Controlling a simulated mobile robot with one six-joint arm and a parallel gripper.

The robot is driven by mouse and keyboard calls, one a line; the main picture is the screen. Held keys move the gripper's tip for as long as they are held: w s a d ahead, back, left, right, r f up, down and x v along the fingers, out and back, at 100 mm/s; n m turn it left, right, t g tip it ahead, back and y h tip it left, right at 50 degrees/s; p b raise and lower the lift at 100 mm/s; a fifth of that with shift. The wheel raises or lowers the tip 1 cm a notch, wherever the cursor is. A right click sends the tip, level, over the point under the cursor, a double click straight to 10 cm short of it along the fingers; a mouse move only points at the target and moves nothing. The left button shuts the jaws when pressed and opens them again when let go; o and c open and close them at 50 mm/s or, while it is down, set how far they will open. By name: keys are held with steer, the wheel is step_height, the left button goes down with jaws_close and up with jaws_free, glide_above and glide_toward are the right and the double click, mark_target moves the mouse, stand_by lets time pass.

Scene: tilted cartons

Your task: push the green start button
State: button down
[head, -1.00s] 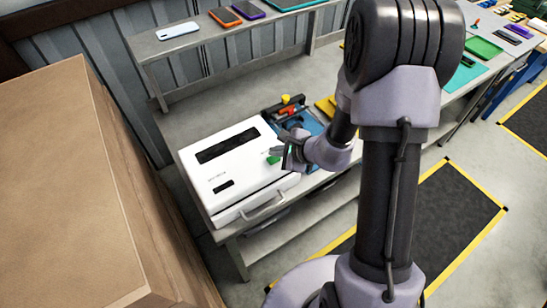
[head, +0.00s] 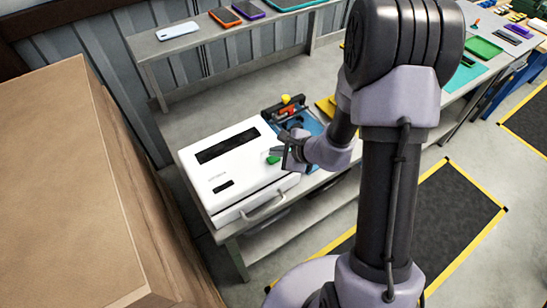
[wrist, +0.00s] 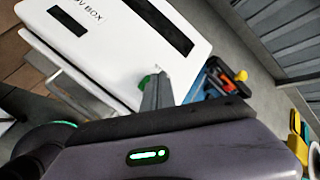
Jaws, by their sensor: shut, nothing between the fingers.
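The green start button (head: 273,159) is on the top of a white box (head: 225,165), near its right edge. In the wrist view the button (wrist: 146,82) is partly hidden behind my fingers, and the box (wrist: 130,45) carries lettering ending in "V BOX". My gripper (head: 276,151) is shut and empty, with its fingertips right at the button. In the wrist view the tip of my gripper (wrist: 157,75) overlaps the button's right side. I cannot tell whether it touches or presses the button.
A blue fixture (head: 309,128) with a yellow knob and red parts stands just right of the box. A shelf (head: 215,42) holding phones runs behind the bench. A large brown carton (head: 70,190) fills the left. Bare bench (head: 200,110) lies behind the box.

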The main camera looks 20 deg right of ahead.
mark_target(276, 160)
steer(key=shift+f+b, duration=0.45)
steer(key=shift+b, duration=0.35)
steer(key=shift+f+b, duration=0.45)
steer(key=shift+b, duration=0.15)
stand_by(0.5)
steer(key=shift+r, duration=0.1)
steer(key=shift+r+p, duration=0.45)
steer(key=shift+r, duration=0.35)
steer(key=shift+r, duration=0.1)
steer(key=shift+r+p, duration=1.7)
steer(key=shift+r, duration=0.8)
